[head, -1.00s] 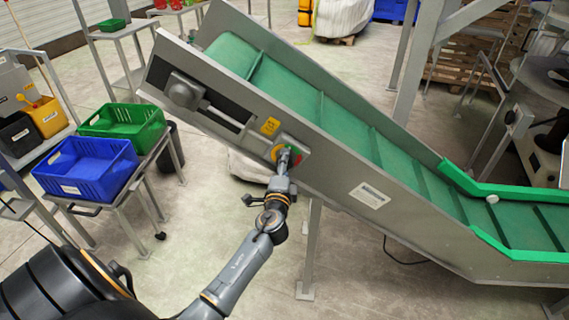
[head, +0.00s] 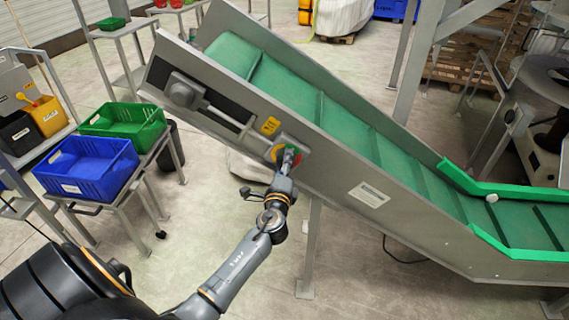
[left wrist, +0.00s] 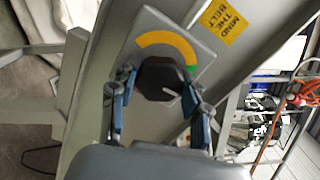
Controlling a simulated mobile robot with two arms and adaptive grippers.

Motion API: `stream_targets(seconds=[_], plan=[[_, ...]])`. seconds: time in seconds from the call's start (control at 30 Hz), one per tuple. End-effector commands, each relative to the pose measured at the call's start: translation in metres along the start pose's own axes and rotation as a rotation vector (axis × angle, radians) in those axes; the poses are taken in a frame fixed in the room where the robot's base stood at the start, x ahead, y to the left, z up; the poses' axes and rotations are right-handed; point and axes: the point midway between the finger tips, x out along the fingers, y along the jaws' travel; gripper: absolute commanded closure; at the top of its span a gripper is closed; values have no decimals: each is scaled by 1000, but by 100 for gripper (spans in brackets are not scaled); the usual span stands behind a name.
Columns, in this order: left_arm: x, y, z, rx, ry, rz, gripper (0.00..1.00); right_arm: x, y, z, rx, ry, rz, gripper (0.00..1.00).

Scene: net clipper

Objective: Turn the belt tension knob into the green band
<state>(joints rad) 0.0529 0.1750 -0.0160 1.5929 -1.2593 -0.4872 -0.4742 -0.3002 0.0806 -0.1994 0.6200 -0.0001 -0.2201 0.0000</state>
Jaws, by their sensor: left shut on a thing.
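The black tension knob (left wrist: 160,78) sits on a grey dial plate (left wrist: 150,24) on the conveyor's side. My left gripper (head: 289,158) is shut on the knob, with one finger on either side of it in the left wrist view (left wrist: 158,95). The dial's yellow band (left wrist: 165,42) arcs above the knob there, and the green band (left wrist: 191,68) lies to its right. A white line on the knob points down and right, below the visible green. My right gripper is out of view.
The inclined conveyor (head: 370,195) with a green belt fills the middle and right. A yellow label (head: 270,126) is just above the dial. A blue crate (head: 88,168) and a green crate (head: 122,122) stand on a stand at left. Open floor lies below the conveyor.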

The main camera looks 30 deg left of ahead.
Motion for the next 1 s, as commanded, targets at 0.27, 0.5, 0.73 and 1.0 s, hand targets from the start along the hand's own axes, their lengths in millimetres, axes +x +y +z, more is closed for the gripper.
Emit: stream_targets(seconds=[0.27, 0.5, 0.73, 1.0], plan=[[0, 1, -1, -1, 1, 2, 30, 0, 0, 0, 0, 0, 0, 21], [-1, 0, 0, -2, 1, 1, 30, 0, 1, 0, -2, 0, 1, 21], [-26, 2, 0, -3, 2, 3, 30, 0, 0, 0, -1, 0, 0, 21], [-84, 2, -1, -2, 2, 5, 30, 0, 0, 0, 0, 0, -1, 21]])
